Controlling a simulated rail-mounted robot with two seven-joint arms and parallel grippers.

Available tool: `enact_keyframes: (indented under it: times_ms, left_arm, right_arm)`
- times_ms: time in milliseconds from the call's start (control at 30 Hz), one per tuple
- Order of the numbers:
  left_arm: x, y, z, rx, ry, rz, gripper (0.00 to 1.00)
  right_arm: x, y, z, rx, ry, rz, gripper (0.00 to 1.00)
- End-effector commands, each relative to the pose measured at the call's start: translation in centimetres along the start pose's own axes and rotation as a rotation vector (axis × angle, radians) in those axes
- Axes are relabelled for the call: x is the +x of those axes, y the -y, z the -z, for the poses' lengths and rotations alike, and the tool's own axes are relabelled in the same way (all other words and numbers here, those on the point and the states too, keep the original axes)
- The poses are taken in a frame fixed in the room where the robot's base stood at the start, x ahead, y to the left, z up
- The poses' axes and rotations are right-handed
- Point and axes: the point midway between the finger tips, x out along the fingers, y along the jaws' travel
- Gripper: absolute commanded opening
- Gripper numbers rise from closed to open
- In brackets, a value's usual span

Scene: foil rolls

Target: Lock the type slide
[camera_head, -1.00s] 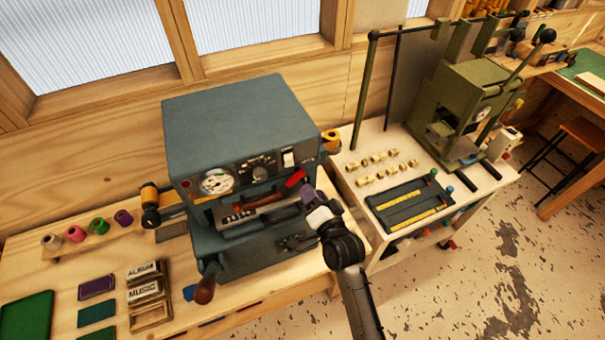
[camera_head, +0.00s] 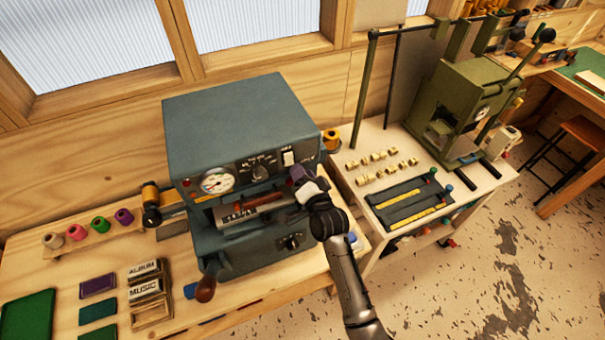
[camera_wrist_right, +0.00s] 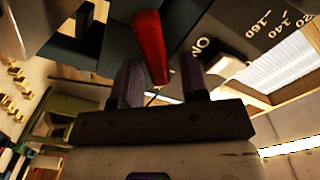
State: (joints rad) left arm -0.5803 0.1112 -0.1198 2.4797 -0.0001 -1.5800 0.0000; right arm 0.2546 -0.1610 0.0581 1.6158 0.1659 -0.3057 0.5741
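The blue-grey stamping machine (camera_head: 240,115) stands on the left bench. In its front opening is the type slide (camera_head: 238,213), a pale strip with dark type, with a reddish-brown bar (camera_head: 268,198) above it. My right gripper (camera_head: 298,176) is at the right of the opening, by the control panel. In the wrist view, a red lever (camera_wrist_right: 150,48) hangs between the two dark fingers of my right gripper (camera_wrist_right: 161,80), which stand apart with a gap visible on the right side. The lever is hidden behind my gripper in the head view. My left gripper is not in view.
A wooden-handled lever (camera_head: 205,288) sticks out at the machine's lower front. A white switch (camera_head: 288,158) is just above my right gripper. Type blocks (camera_head: 148,288) and coloured foil rolls (camera_head: 99,225) lie to the left. A green press (camera_head: 460,110) stands on the right table.

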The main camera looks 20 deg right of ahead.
Motion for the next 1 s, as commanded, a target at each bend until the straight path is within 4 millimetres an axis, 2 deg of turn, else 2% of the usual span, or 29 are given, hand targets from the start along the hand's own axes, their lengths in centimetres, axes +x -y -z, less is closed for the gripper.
enact_keyframes:
  times_ms: [67, 400, 567, 700, 933, 967, 1000]
  left_arm:
    - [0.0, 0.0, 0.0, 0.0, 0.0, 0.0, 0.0]
    - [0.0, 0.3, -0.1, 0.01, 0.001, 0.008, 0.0]
    - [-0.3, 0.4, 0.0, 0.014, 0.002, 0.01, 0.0]
    - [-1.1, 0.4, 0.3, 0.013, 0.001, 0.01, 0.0]
    - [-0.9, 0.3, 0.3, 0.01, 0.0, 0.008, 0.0]
    - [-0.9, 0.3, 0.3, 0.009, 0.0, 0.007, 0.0]
    - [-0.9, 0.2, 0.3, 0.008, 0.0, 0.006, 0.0]
  right_arm:
    - [0.0, 0.0, 0.0, 0.0, 0.0, 0.0, 0.32]
    - [0.0, 0.0, 0.0, 0.0, 0.001, 0.0, 0.0]
    - [0.0, 0.1, 0.1, -0.025, 0.001, -0.001, 0.0]
    - [0.0, 0.2, 0.1, -0.129, 0.003, -0.001, 0.0]
    - [0.0, 0.1, -0.1, -0.135, 0.001, 0.0, 0.0]
    - [0.0, 0.1, -0.1, -0.135, 0.001, 0.0, 0.22]
    - [0.0, 0.1, -0.1, -0.135, 0.001, 0.0, 0.26]
